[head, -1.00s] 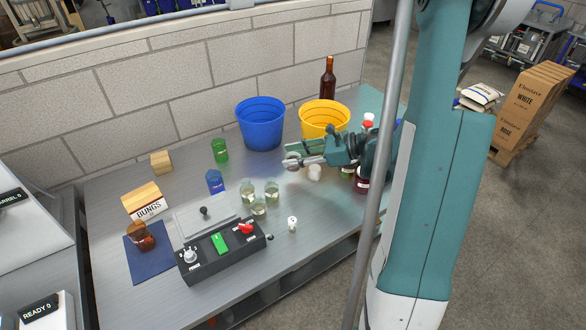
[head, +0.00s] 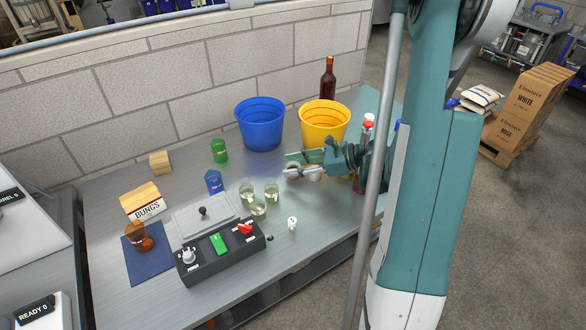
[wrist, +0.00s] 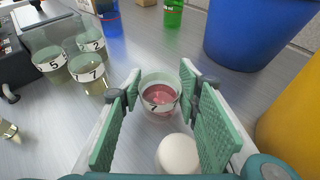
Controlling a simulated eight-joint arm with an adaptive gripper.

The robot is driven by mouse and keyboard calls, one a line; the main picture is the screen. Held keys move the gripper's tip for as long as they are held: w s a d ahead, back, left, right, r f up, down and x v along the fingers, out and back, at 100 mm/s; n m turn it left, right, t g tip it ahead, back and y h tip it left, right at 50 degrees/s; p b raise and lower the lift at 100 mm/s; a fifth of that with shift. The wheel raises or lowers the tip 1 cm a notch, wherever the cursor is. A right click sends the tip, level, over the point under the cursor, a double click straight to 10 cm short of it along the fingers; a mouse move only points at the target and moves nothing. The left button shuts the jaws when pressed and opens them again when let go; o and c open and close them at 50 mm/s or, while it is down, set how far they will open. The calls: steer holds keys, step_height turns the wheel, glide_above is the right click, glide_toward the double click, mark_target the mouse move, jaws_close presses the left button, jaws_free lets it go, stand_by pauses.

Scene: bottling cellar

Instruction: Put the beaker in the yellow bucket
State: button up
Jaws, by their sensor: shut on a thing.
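The beaker (wrist: 160,97) is a small clear glass with a 7 label and pink-red liquid, upright between the fingertips in the wrist view. My gripper (wrist: 160,92) has its green pads on either side of it and is shut on it. In the head view my gripper (head: 302,166) is low over the bench, in front of the yellow bucket (head: 324,121), and mostly hides the beaker. I cannot tell whether the beaker is off the bench. The bucket stands open at the back right and shows at the right edge of the wrist view (wrist: 290,118).
A white round-topped object (wrist: 177,154) stands close beside the beaker, between my fingers. A blue bucket (head: 259,124) stands left of the yellow one, with a dark bottle (head: 328,80) behind. Three labelled glasses (head: 258,208) and a control box (head: 222,252) are to the left.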

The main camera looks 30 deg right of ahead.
steer(key=shift+f, duration=0.15)
steer(key=o, duration=0.5)
steer(key=shift+f, duration=0.1)
steer(key=o, duration=0.4)
steer(key=shift+r, duration=0.25)
steer(key=shift+p+v, duration=1.25)
steer(key=shift+v, duration=4.75)
steer(key=shift+f, duration=0.15)
